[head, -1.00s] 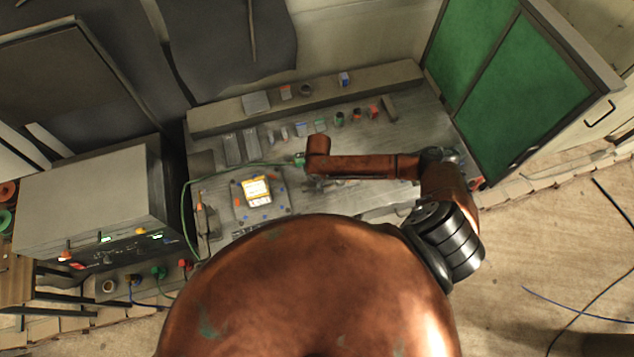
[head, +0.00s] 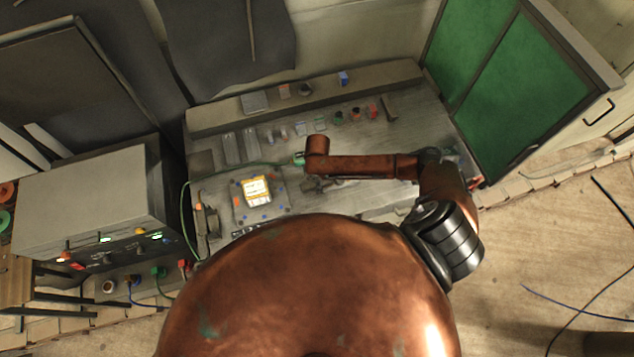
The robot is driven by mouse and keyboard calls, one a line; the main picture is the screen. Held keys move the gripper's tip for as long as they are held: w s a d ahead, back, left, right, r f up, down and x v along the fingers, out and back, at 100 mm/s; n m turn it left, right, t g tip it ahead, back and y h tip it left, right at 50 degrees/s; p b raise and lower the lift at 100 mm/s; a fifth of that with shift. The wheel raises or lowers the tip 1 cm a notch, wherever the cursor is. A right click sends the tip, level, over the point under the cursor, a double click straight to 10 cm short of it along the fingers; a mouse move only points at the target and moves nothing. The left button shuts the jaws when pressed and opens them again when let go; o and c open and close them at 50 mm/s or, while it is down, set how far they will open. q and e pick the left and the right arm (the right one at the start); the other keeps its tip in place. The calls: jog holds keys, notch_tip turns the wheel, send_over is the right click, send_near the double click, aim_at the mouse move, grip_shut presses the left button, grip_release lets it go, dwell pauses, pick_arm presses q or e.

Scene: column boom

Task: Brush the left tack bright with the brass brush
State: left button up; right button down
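A dark square plate (head: 273,209) with small blue and orange pieces on its edges lies at the left of the bench in the head view. A bright yellow-white patch (head: 256,190) is on it. I cannot make out the left tack or the brass brush. A small brown and dark object (head: 207,222) stands at the plate's left; I cannot tell what it is. My copper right arm reaches leftward over the bench, its end right of and behind the plate. Its gripper is hidden. My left gripper does not show.
A grey cabinet with lit indicators (head: 85,200) stands left of the bench. A green cable (head: 183,205) loops beside the plate. Several small blocks and cups line the bench's back, before a raised ledge (head: 215,117). A green-panelled screen (head: 525,95) stands right.

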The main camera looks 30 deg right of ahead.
jog(key=shift+s+a+r+p, duration=0.2)
jog(key=shift+s+p, duration=0.35)
jog(key=shift+p, duration=0.25)
jog(key=shift+w+d+f+b, duration=0.1)
jog(key=shift+w+d+b, duration=0.1)
jog(key=shift+w, duration=0.4)
jog(key=shift+w+d+f+b, duration=0.1)
jog(key=shift+w+d+b, duration=0.05)
jog(key=shift+w, duration=0.4)
jog(key=shift+s+a+p, duration=0.15)
jog(key=shift+s+p, duration=0.3)
jog(key=shift+s, duration=0.2)
jog(key=shift+s+a+p, duration=0.15)
jog(key=shift+s+p, duration=0.25)
jog(key=shift+s, duration=0.2)
jog(key=shift+f, duration=0.1)
jog(key=shift+w, duration=0.1)
